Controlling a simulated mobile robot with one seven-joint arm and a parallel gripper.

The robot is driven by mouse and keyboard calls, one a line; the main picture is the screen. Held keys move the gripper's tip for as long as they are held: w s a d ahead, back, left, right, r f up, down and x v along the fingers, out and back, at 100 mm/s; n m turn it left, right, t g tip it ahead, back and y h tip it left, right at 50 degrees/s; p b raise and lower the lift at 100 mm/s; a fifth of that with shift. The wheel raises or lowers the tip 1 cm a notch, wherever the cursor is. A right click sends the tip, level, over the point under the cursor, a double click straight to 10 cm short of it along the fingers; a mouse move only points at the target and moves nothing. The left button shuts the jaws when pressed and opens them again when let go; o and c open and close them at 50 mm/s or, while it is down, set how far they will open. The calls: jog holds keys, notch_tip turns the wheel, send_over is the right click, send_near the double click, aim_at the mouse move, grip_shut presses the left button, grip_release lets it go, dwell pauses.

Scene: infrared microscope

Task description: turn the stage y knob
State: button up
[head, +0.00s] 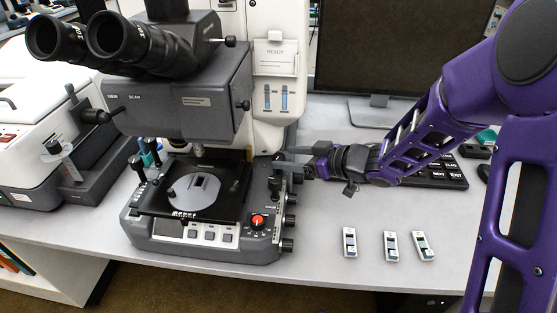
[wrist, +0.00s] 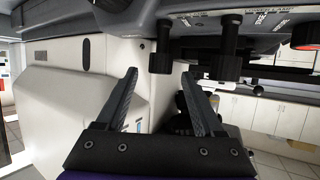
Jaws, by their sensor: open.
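In the head view the dark grey microscope base (head: 205,252) has several black knobs along its right side, one of them an upper knob (head: 275,184). I cannot read which is the stage y knob. The stage (head: 160,208) is a black plate with a round grey insert. My gripper (head: 289,163) is beside the upper right of the base. In the wrist view my gripper (wrist: 159,73) is open and empty. A black knob (wrist: 160,48) appears just beyond the gap between its fingertips, not clasped. A second black knob (wrist: 229,42) is right of it.
A red knob (head: 258,221) is on the front panel. Several small white devices lie on the table at right, one here (head: 349,243). A keyboard (head: 440,176) and monitor (head: 365,50) stand behind my arm. The front right table is mostly clear.

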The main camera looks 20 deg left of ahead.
aim_at(280, 157)
jog(key=shift+x, duration=1.8)
grip_shut()
